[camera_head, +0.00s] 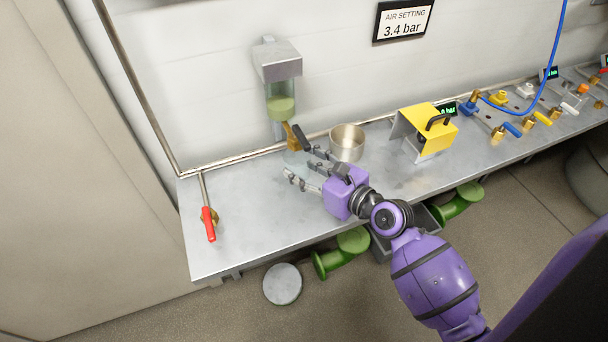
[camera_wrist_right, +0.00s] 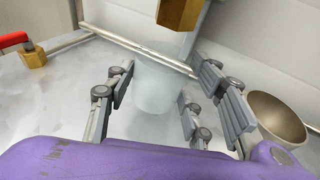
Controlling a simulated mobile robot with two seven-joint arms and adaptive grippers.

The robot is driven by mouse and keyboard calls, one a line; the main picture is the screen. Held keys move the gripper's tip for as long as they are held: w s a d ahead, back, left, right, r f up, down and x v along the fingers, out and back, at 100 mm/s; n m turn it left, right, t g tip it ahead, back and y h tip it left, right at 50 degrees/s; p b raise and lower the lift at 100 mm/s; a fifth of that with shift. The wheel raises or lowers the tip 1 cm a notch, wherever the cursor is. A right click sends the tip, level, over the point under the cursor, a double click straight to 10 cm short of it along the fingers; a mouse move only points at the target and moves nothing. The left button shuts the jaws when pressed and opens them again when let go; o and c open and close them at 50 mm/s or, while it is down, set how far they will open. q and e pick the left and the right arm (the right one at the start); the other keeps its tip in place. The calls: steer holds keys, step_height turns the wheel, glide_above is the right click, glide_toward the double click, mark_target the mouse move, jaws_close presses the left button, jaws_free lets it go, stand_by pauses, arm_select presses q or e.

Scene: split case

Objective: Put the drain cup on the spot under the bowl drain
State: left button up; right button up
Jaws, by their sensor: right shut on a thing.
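The drain cup, a pale translucent cup (camera_wrist_right: 155,84), is between the fingers of my right gripper (camera_wrist_right: 157,98) in the right wrist view. In the head view my right gripper (camera_head: 297,158) is shut on it, and the cup shows only faintly. The cup looks upright, low over or on the bench; I cannot tell whether it touches. The clear bowl (camera_head: 281,106) with green liquid hangs on the wall unit above. Its brass drain (camera_head: 291,136) is just above the cup, and shows at the top of the wrist view (camera_wrist_right: 180,12). The spot below is hidden. My left gripper is not in view.
A metal cup (camera_head: 347,143) stands close to the right of my right gripper. A yellow device (camera_head: 425,130) is farther right. A red-handled valve (camera_head: 208,223) is at the bench's (camera_head: 250,225) left end. The front left of the bench is clear.

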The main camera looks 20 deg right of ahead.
mark_target(306, 179)
step_height(306, 179, down, 3)
steer(key=shift+w+f+b, duration=0.1)
steer(key=shift+f+b, duration=0.05)
steer(key=shift+b, duration=0.5)
steer(key=shift+f, duration=0.25)
steer(key=shift+r, duration=0.15)
steer(key=o, duration=1.3)
steer(key=shift+c, duration=0.2)
